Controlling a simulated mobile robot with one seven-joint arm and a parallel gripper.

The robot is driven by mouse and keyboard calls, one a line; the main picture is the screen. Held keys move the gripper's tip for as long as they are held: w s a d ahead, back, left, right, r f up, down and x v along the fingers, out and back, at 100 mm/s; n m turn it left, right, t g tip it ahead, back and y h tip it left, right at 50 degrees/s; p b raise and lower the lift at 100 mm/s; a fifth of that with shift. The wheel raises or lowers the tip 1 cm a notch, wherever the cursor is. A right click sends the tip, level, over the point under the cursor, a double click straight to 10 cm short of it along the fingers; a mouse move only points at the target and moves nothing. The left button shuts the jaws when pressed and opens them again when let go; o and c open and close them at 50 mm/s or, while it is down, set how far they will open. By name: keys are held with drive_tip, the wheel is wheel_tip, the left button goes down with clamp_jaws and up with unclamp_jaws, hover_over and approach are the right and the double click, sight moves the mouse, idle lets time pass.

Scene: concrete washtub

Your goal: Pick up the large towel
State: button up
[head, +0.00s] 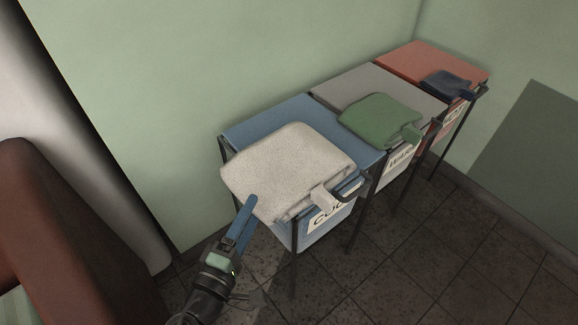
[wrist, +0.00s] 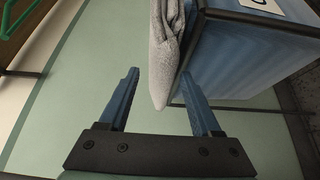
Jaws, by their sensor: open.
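The large towel (head: 288,165) is off-white and folded. It lies on the blue lid of the nearest bin in the head view, overhanging the front and left edges, with a pale tab at its front. My gripper (head: 248,212) is just in front of and to the left of the towel's near left corner. In the wrist view my gripper (wrist: 160,85) is open, with two blue fingers apart. The towel's hanging edge (wrist: 165,55) shows between and beyond the fingertips, nearer the right finger. I cannot tell whether a finger touches it.
The blue bin (head: 250,127) stands in a dark metal frame against the green wall. A smaller green towel (head: 376,119) lies on the grey bin (head: 345,84), and a dark blue one (head: 446,84) on the red bin (head: 415,57). The tiled floor (head: 460,240) at right is clear.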

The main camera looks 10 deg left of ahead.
sight(264, 192)
drive_tip(key=shift+w+d+r+b, duration=0.1)
drive_tip(key=shift+w+d+b, duration=0.1)
drive_tip(key=shift+w, duration=0.85)
drive_tip(key=shift+w+d+f+b, duration=0.1)
drive_tip(key=shift+w+d+b, duration=0.1)
drive_tip(key=shift+w, duration=0.8)
drive_tip(key=shift+w+d+r+b, duration=0.1)
drive_tip(key=shift+w+d, duration=0.1)
drive_tip(key=shift+w, duration=0.85)
clamp_jaws()
drive_tip(key=shift+r, duration=0.1)
